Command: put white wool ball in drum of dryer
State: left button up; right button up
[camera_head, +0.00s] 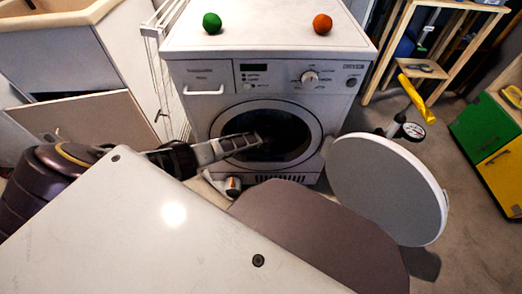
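The white dryer (200,107) stands in the middle, its round drum opening (290,135) facing me with a dark inside. Its round door (385,190) is swung open to the right. My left gripper (256,138) reaches in from the left, its fingertips in front of or just inside the drum opening. I see its fingers nearly edge-on, so I cannot tell whether they are open or shut. I see no white wool ball; it may be hidden by the gripper or the dark drum. My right gripper is not in view.
A green ball (212,23) and an orange ball (322,24) sit on the dryer top. A drying rack (160,50) stands at left. A wooden shelf (450,75), yellow-handled item (411,92) and green-yellow cabinet (490,130) are at right. A small white-orange item (232,186) lies below the opening.

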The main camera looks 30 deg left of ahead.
pick_arm(q)
jog(key=shift+f+b, duration=0.3)
jog(key=shift+f, duration=0.05)
jog(key=o, duration=1)
jog(key=shift+o, duration=0.3)
jog(key=shift+d, duration=0.15)
